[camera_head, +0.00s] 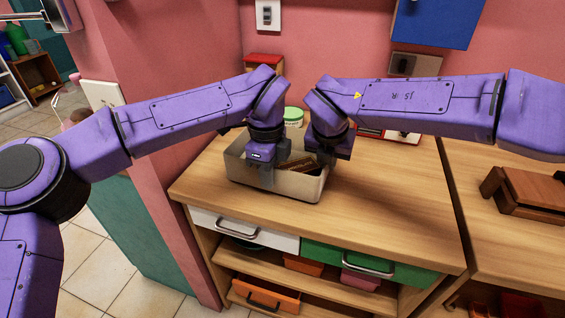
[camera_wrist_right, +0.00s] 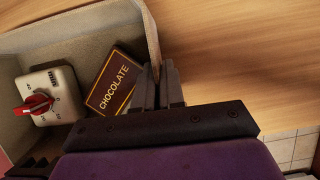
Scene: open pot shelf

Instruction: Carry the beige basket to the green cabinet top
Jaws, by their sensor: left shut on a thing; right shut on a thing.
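The beige basket (camera_head: 297,185) is on or just above the wooden counter top (camera_head: 390,205), near its left end; I cannot tell if it touches. My left gripper (camera_head: 266,178) is shut on its front-left wall. My right gripper (camera_head: 326,160) is shut on its right wall; the wrist view shows those fingers (camera_wrist_right: 159,88) astride the rim. Inside lie a brown chocolate box (camera_wrist_right: 112,82) and a white timer with a red knob (camera_wrist_right: 50,92). A green drawer front (camera_head: 375,264) is in the counter; I cannot tell which unit is the green cabinet.
A green-lidded jar (camera_head: 293,115) stands behind the basket. A red-topped box (camera_head: 263,64) is by the back wall. A brown wooden stand (camera_head: 530,192) sits on the right counter. The counter right of the basket is clear. A pink wall (camera_head: 165,170) borders the left.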

